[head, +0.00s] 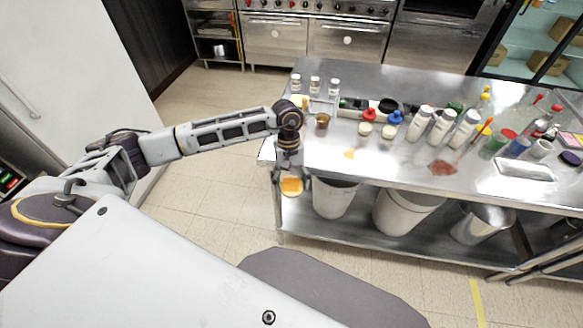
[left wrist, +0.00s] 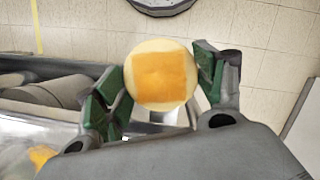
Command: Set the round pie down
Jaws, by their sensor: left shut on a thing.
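The round pie (head: 291,186) is a pale disc with an orange square on top. My left gripper (head: 292,180) is shut on it, just off the front left corner of the steel table (head: 335,172) in the head view. In the left wrist view the pie (left wrist: 160,75) sits between the two green-padded fingers (left wrist: 156,80), one on each side of its rim. The pie is clear of the tabletop in the picture; its exact height is hard to tell. My right gripper is not in view.
An orange flat piece (head: 349,154) and a reddish patch (head: 442,167) lie on the table. Several bottles (head: 440,126) and jars stand behind them. A brown cup (head: 322,121) stands near the left end. White bins (head: 334,198) are on the shelf below. The front left tabletop has bare room.

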